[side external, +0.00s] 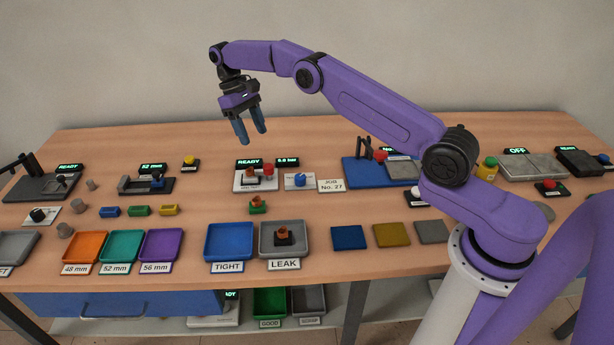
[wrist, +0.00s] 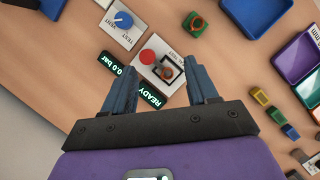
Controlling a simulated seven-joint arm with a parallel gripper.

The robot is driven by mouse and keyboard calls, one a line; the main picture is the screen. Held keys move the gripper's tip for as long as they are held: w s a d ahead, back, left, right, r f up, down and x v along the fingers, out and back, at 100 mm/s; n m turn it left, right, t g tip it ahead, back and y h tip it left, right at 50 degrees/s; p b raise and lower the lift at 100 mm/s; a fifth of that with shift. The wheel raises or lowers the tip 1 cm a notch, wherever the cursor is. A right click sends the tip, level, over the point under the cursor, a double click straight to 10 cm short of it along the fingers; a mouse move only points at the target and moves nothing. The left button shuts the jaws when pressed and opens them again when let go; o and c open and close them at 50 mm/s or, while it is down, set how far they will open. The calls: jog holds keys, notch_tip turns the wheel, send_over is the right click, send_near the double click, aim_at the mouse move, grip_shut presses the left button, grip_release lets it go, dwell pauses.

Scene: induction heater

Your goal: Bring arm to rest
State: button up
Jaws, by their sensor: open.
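My gripper (side external: 250,126) hangs from my raised purple arm, well above the left-middle part of the table in the side view. Its two blue fingers are apart with nothing between them. In the wrist view my gripper (wrist: 163,92) is also open and empty. It points down over the white test station with a red button (wrist: 148,56) and a lit READY sign (wrist: 151,94). The gripper touches nothing.
Below are a blue TIGHT tray (side external: 229,241) and a grey LEAK tray (side external: 262,241) holding an orange-topped part (side external: 283,231). A green block with an orange top (side external: 258,205) stands behind them. Orange, teal and purple trays (side external: 160,245) are at left. The air around the gripper is clear.

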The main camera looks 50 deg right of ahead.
jog(key=s+a+r+n+t, duration=0.1)
jog(key=s+a+r+n, duration=0.2)
jog(key=s+a+r, duration=0.45)
jog(key=s+a+r+n+t, duration=0.25)
jog(key=s+a, duration=0.25)
jog(key=s, duration=0.5)
jog(key=s+d+f+n, duration=0.1)
jog(key=s+d+n, duration=0.2)
jog(key=s, duration=1.1)
jog(key=s+d+f+n, duration=0.1)
jog(key=s+d+n, duration=0.2)
jog(key=s, duration=1)
jog(key=d+t, duration=0.1)
jog(key=d, duration=0.2)
jog(key=shift+s+y, duration=0.35)
jog(key=shift+y, duration=0.05)
jog(key=shift+d+f, duration=0.1)
